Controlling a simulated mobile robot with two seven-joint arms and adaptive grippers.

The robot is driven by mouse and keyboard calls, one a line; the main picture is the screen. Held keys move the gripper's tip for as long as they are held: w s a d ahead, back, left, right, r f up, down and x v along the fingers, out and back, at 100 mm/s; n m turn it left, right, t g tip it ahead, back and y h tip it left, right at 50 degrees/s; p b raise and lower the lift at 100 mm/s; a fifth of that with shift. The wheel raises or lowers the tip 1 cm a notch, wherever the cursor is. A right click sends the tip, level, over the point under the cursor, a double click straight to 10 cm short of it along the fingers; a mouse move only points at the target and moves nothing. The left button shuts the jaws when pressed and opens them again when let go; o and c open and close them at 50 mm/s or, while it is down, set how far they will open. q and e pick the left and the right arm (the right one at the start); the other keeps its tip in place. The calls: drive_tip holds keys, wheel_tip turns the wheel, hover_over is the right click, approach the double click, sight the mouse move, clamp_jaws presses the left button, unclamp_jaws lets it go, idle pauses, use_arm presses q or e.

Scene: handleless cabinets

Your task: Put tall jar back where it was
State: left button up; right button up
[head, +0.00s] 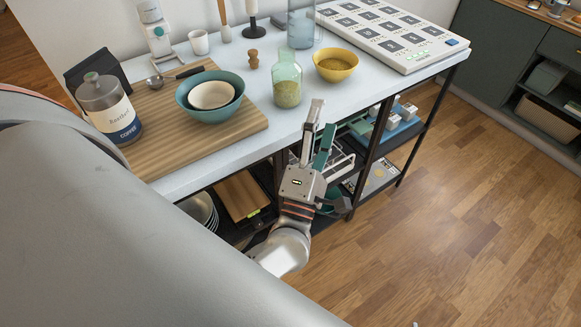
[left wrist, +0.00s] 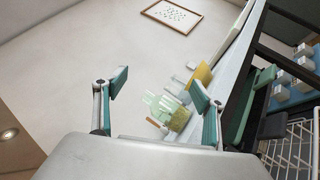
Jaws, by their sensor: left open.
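A pale green glass jar (head: 287,86) with grainy yellow contents stands upright on the white countertop (head: 225,150), near its front edge. I cannot tell for sure that it is the tall jar. A taller bluish clear glass vessel (head: 301,26) stands behind it. My left gripper (head: 325,138) is open and empty at the counter's front edge, apart from the green jar. In the left wrist view the green jar (left wrist: 172,112) shows ahead, between the two spread fingers (left wrist: 160,92). My right gripper is not in view.
A yellow bowl (head: 336,64) stands right of the jar. Stacked teal and cream bowls (head: 210,113) and a coffee canister (head: 108,108) sit on a wooden board (head: 165,143) at left. A white panel (head: 395,30) lies at right. Shelves below hold boxes (head: 385,122).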

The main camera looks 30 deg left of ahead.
use_arm(q)
drive_tip(key=s+d+f+m+g+h, duration=0.25)
drive_tip(key=d+f+m+h, duration=0.2)
drive_tip(key=f+m, duration=0.45)
drive_tip(key=s+d+f+m+g+h, duration=0.25)
drive_tip(key=f+m+h, duration=0.35)
drive_tip(key=f+m, duration=0.35)
drive_tip(key=s+a+f+m+g+y, duration=0.1)
drive_tip(key=s+a+f+m+g, duration=0.1)
drive_tip(key=f, duration=0.6)
drive_tip(key=s+a+f+m+g+y, duration=0.1)
drive_tip(key=s+a+f+m+g, duration=0.2)
drive_tip(key=s+f+m, duration=0.4)
wheel_tip(320, 180, down, 2)
drive_tip(key=shift+s+a+f+g, duration=0.15)
drive_tip(key=shift+s+g, duration=0.25)
drive_tip(key=shift+g, duration=0.5)
